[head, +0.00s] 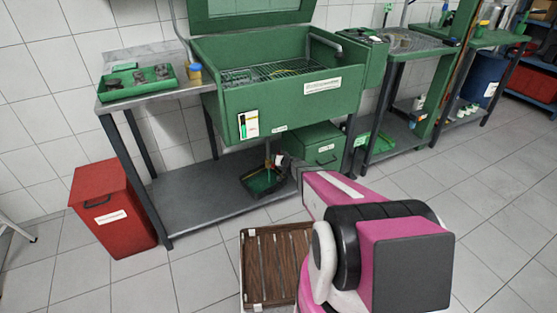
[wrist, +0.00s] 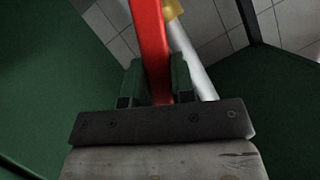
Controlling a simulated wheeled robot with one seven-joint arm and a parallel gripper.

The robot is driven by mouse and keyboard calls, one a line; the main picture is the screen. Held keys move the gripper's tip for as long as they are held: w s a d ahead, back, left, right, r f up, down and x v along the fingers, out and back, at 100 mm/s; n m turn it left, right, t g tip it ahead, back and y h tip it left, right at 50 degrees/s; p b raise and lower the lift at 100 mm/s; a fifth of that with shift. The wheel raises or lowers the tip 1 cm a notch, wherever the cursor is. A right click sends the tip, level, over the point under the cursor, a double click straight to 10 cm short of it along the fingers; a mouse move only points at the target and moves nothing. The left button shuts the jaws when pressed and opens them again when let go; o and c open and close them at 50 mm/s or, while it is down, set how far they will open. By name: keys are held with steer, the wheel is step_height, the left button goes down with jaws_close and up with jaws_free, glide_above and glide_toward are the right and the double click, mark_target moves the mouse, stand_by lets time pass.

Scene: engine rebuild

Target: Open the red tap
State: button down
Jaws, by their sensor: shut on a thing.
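The red tap (wrist: 151,45) shows in the wrist view as a long red lever running up from between my fingers. My gripper (wrist: 157,82) is shut on this lever, with one dark green finger on each side. A yellowish fitting and a pale pipe (wrist: 190,62) show just behind it. In the head view my gripper (head: 281,161) is small, below the green wash tank (head: 290,103), beside the tank's drain. The lever is mostly hidden there by the gripper and arm.
A dark tray (head: 264,183) sits below the drain on the grey lower shelf (head: 195,195). A green box (head: 318,153) stands right of the gripper. A red bin (head: 108,215) stands at left. A slatted wooden pallet (head: 275,262) lies in front. Floor at right is clear.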

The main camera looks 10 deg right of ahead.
steer(key=shift+s+a+r+n, duration=0.1)
steer(key=shift+s+a+n, duration=0.05)
steer(key=shift+a+n, duration=0.15)
stand_by(0.4)
steer(key=c, duration=1)
jaws_free()
steer(key=shift+o, duration=0.2)
steer(key=shift+d, duration=0.1)
steer(key=v, duration=1)
steer(key=shift+s+r, duration=0.2)
steer(key=shift+s, duration=0.15)
